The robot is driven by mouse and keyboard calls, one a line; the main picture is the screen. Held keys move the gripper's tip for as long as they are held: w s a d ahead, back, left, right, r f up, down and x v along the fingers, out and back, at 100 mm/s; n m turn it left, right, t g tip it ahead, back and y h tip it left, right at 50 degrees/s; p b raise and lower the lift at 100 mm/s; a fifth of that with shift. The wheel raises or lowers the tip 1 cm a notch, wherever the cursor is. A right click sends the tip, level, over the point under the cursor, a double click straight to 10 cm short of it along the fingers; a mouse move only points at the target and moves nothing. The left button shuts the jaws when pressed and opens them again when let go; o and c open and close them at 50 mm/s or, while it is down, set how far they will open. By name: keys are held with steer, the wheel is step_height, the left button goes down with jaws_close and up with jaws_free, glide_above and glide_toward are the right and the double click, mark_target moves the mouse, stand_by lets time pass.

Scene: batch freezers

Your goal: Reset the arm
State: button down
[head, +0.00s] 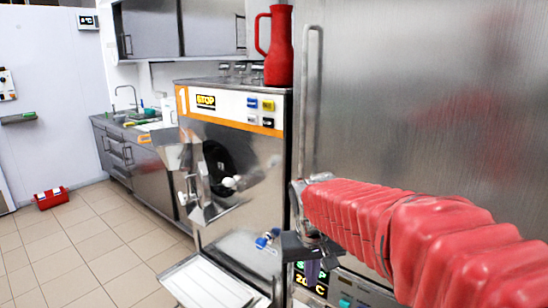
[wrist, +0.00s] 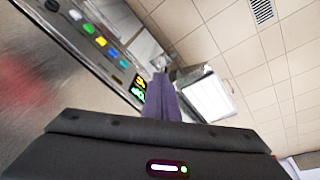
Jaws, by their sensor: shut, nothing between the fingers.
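My arm (head: 400,222), in a red ribbed sleeve, reaches in from the right edge of the head view. My gripper (head: 312,272) hangs at its end with its purple fingers pointing down, in front of a control panel with a lit display. In the wrist view the purple fingers of my gripper (wrist: 163,97) are together, with nothing seen between them.
A steel batch freezer (head: 230,170) marked 1 stands left of the gripper, with a red jug (head: 279,45) on top. A tall steel door (head: 425,90) stands behind the arm. A red toolbox (head: 51,198) lies on the tiled floor (head: 95,245), which is otherwise open at left.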

steer(key=s+d+t, duration=0.1)
steer(key=s+d, duration=0.2)
steer(key=s, duration=0.7)
steer(key=s+d+r+m+t, duration=0.1)
steer(key=s+d, duration=0.3)
steer(key=s, duration=0.7)
steer(key=shift+t+y, duration=0.4)
